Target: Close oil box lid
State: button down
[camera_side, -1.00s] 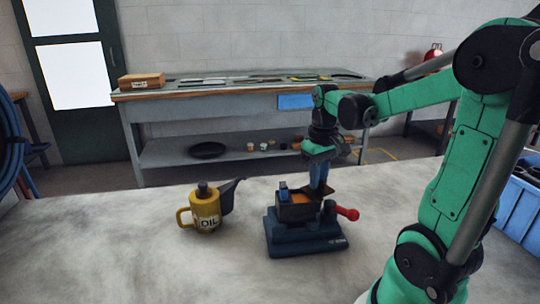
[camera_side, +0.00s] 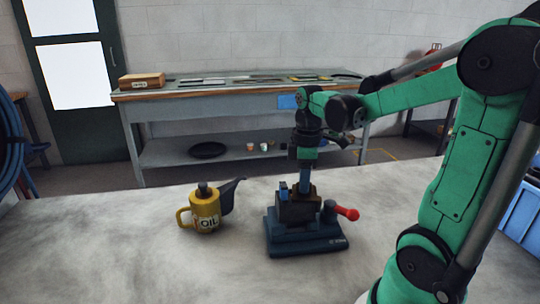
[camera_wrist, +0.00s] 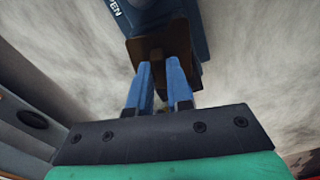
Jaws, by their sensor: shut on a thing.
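The oil box (camera_side: 297,213) is dark brown and sits on a blue base (camera_side: 305,240) on the pale table. Its lid (camera_wrist: 160,42) is dark brown and lies over the box top; whether it is fully seated I cannot tell. My gripper (camera_side: 305,192) points down at the box top from above. Its blue fingers (camera_wrist: 160,72) are shut on the lid in the wrist view. The fingertips partly hide the lid, and no orange interior shows in the side view.
A yellow oil can (camera_side: 205,210) with a dark spout stands left of the base. A red-knobbed lever (camera_side: 347,213) sticks out at the base's right. A blue crate (camera_side: 520,205) is at the right edge. The table front is clear.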

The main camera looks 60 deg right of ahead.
jog(key=shift+a+n, duration=0.4)
jog(key=shift+n, duration=0.8)
jog(key=c, duration=0.8)
grip_release()
jog(key=shift+r, duration=2.85)
jog(key=w+a+f+m+t, duration=0.1)
jog(key=a+f+m+t, duration=0.1)
jog(key=a, duration=0.4)
jog(key=w+a+f+m+t, duration=0.1)
jog(key=a+m+t, duration=0.4)
jog(key=a+m, duration=0.1)
jog(key=shift+w+a+f, duration=0.2)
jog(key=shift+a+f, duration=0.2)
jog(key=shift+a, duration=0.4)
